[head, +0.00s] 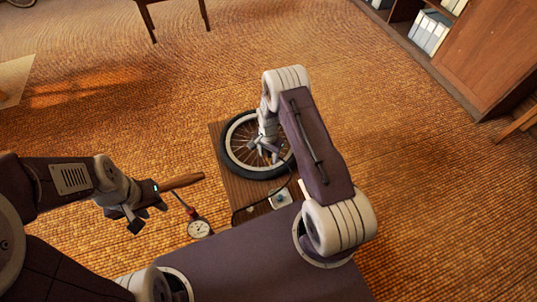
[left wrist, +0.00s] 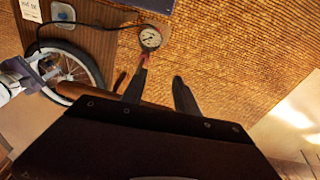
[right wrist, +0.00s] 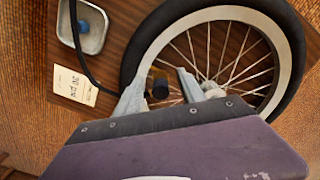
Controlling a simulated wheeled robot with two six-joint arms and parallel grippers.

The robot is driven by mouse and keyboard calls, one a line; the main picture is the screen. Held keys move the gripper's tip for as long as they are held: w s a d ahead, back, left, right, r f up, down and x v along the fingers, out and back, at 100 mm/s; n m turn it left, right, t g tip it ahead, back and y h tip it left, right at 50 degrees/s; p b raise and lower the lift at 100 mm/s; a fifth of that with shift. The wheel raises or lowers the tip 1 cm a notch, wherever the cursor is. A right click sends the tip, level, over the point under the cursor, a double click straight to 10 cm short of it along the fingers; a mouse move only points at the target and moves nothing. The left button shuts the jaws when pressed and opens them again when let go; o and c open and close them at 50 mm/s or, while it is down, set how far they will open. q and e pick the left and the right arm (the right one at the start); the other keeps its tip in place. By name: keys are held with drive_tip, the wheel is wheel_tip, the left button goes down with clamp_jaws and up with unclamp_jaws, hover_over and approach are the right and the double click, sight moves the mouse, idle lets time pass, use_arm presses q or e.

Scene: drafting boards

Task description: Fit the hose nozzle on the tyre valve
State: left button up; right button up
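The bicycle wheel with its black tyre (head: 226,155) lies flat on a wooden board and fills much of the right wrist view (right wrist: 291,60). My right gripper (right wrist: 166,70) is over the spokes, inside the rim. Its fingers are apart, with a short black nozzle (right wrist: 160,90) with a brass-coloured part between them; a gap shows on its right. The valve cannot be made out, nor whether the nozzle sits on it. The black hose (right wrist: 82,60) passes behind the left finger. My left gripper (left wrist: 162,70) is open and empty, away from the wheel.
A round gauge (head: 199,228) on the hose and a wooden handle (head: 182,181) are near my left gripper. A pale tray with a blue spot (right wrist: 92,38) and a printed card (right wrist: 75,86) lie beside the wheel. The woven floor (head: 400,150) to the right is clear.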

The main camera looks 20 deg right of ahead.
wheel_tip(320, 180, up, 9)
drive_tip(key=shift+r+p, duration=0.1)
drive_tip(key=shift+p, duration=0.8)
drive_tip(key=shift+r, duration=0.1)
wheel_tip(320, 180, up, 22)
drive_tip(key=w+a+n+t+p, duration=0.1)
drive_tip(key=w+a+t+p, duration=0.15)
drive_tip(key=p, duration=0.55)
drive_tip(key=s+a+r+n+p, duration=0.1)
drive_tip(key=s+r+n+p, duration=0.2)
drive_tip(key=s+r, duration=0.55)
drive_tip(key=s+f+n+g, duration=0.1)
drive_tip(key=s+f+n, duration=0.1)
drive_tip(key=s+n, duration=0.4)
drive_tip(key=s, duration=0.5)
drive_tip(key=shift+a+n, duration=0.25)
drive_tip(key=shift+n, duration=0.15)
